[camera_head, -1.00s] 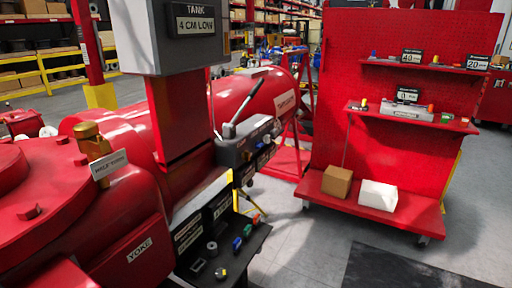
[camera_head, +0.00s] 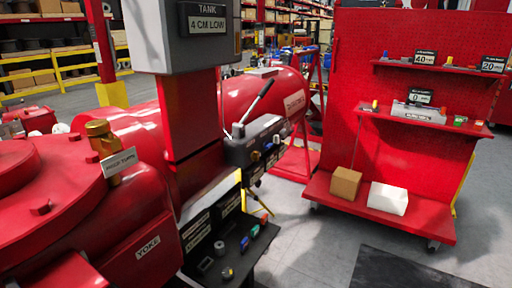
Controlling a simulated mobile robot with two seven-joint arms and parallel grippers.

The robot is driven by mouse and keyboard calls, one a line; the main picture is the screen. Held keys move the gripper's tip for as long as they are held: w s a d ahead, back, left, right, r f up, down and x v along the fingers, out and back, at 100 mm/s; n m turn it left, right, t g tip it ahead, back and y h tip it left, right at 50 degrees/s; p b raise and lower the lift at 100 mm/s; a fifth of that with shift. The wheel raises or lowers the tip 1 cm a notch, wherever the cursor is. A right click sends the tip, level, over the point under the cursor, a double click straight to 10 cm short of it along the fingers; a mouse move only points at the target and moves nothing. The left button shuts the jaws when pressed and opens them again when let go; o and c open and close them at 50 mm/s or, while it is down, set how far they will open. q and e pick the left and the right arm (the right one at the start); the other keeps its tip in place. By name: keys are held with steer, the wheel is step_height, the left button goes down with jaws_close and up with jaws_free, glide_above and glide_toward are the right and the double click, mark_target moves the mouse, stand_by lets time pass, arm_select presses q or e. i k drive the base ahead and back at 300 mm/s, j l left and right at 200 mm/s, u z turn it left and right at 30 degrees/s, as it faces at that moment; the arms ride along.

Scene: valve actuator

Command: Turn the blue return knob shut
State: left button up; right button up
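A grey hand-pump block (camera_head: 255,140) with a raised lever (camera_head: 257,103) is mounted beside the red column, at the middle of the head view. Several small knobs line its front face, one of them pale (camera_head: 276,139). They are too small for me to tell which one is the blue return knob, or how far it is turned. Neither of my grippers shows in the view.
The large red actuator body with its YOKE label (camera_head: 148,247) fills the left. A brass fitting (camera_head: 102,139) stands on it. A red rack (camera_head: 375,195) at right holds a brown box (camera_head: 345,182) and a white box (camera_head: 387,198). Grey floor between is clear.

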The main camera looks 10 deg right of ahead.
mark_target(267, 146)
steer(key=i+l+u, duration=0.25)
steer(key=l+u, duration=0.2)
steer(key=l, duration=0.25)
steer(key=i+l+u, duration=0.25)
steer(key=l, duration=0.2)
steer(key=l+u, duration=0.2)
steer(key=l, duration=0.2)
steer(key=i+l, duration=0.1)
steer(key=l, duration=0.6)
steer(key=i+l+u, duration=0.15)
steer(key=l, duration=1.25)
steer(key=i+u, duration=0.05)
